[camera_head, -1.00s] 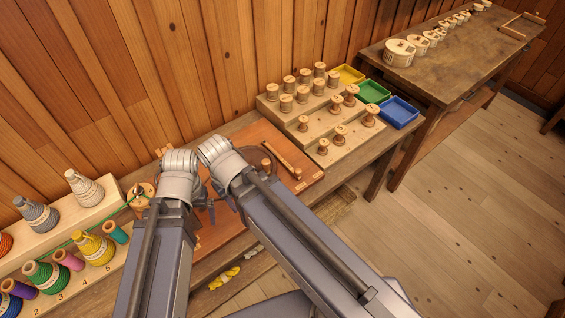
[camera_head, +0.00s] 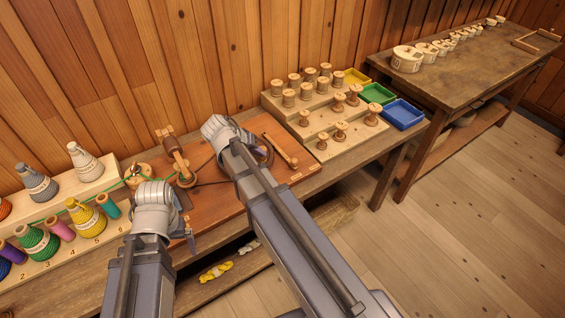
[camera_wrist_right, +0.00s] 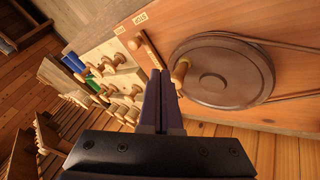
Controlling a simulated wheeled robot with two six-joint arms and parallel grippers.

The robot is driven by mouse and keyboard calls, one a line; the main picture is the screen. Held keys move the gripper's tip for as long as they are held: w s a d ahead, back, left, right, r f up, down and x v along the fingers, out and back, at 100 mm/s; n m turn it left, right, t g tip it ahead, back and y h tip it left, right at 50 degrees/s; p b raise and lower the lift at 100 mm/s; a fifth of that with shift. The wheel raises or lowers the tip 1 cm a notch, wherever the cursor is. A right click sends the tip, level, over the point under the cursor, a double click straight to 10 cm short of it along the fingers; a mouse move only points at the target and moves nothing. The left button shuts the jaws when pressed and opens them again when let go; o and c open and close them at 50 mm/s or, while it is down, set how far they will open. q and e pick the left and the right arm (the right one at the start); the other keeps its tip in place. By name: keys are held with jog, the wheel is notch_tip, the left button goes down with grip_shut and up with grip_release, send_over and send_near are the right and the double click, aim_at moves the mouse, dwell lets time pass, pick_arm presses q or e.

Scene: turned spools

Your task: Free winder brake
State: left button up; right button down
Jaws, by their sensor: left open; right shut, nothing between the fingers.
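The winder is a reddish board (camera_head: 215,195) on the bench. Its dark wheel (camera_wrist_right: 222,72) has a wooden crank knob (camera_wrist_right: 180,70) and a belt. The brake lever (camera_head: 279,149) is a slim wooden bar right of the wheel; it also shows in the right wrist view (camera_wrist_right: 148,48). Small labels lie past its end, one reading STOP (camera_wrist_right: 140,17); I cannot tell which the lever points at. My right gripper (camera_wrist_right: 160,74) is shut and empty, its tips near the lever's inner end and the crank knob. My left gripper (camera_head: 190,232) is open at the board's front left.
A spindle post (camera_head: 176,157) stands at the board's back left. Yarn cones and spools (camera_head: 86,215) fill the rack on the left. A stepped spool stand (camera_head: 318,118) and yellow, green and blue trays (camera_head: 403,113) are at the right. Another table (camera_head: 460,65) stands beyond.

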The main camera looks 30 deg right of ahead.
jog(key=b+x, duration=0.8)
jog(key=x, duration=0.2)
jog(key=shift+f+b, duration=0.3)
jog(key=d, duration=0.1)
jog(key=s+d, duration=0.1)
jog(key=shift+s+d+r, duration=0.15)
jog(key=shift+d, duration=0.25)
jog(key=shift+s+d, duration=0.15)
jog(key=shift+d, duration=0.3)
jog(key=shift+d, duration=0.1)
jog(key=shift+n+t, duration=0.5)
jog(key=shift+n, duration=0.3)
jog(key=d, duration=0.7)
jog(key=shift+w+d, duration=0.15)
jog(key=shift+w, duration=0.2)
jog(key=shift+d+r, duration=0.1)
jog(key=shift+d, duration=0.25)
